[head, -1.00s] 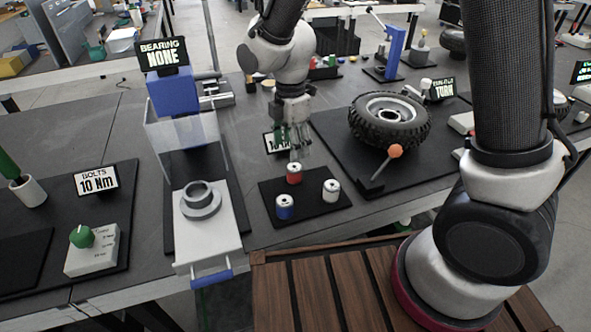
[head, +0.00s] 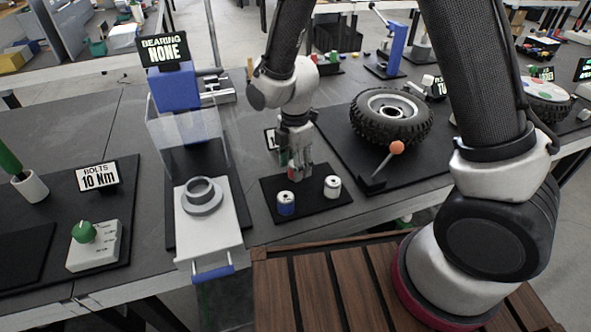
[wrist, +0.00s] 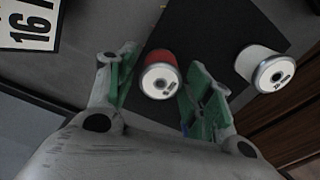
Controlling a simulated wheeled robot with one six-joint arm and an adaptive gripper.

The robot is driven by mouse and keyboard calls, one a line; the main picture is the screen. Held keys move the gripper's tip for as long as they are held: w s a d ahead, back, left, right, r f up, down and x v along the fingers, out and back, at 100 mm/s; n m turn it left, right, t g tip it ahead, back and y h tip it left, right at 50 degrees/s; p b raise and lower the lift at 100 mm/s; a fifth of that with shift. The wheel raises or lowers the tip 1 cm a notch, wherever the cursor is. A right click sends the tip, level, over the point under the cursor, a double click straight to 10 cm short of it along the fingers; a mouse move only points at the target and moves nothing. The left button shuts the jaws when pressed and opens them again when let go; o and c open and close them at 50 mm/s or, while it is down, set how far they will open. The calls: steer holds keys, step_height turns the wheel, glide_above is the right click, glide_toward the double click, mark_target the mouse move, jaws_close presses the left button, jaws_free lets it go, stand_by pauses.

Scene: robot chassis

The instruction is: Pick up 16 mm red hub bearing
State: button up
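The red hub bearing (wrist: 160,74) is a short red cylinder with a white top, standing on a black mat (head: 312,208). In the wrist view it sits between the two green-padded fingers of my gripper (wrist: 158,95), with a gap showing on each side. In the head view my gripper (head: 297,168) points down over the bearing and mostly hides it; only a bit of red shows. The fingers are open and are not closed on it. A white bearing (head: 332,187) stands to the right, and it also shows in the wrist view (wrist: 264,66).
A blue bearing (head: 286,203) stands at the mat's front left. A press with a grey tray (head: 213,232) and a "BEARING NONE" sign (head: 164,49) is to the left. A tyre (head: 391,118) and an orange-knobbed lever (head: 396,148) are to the right.

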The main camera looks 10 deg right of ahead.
steer(key=c, duration=0.7)
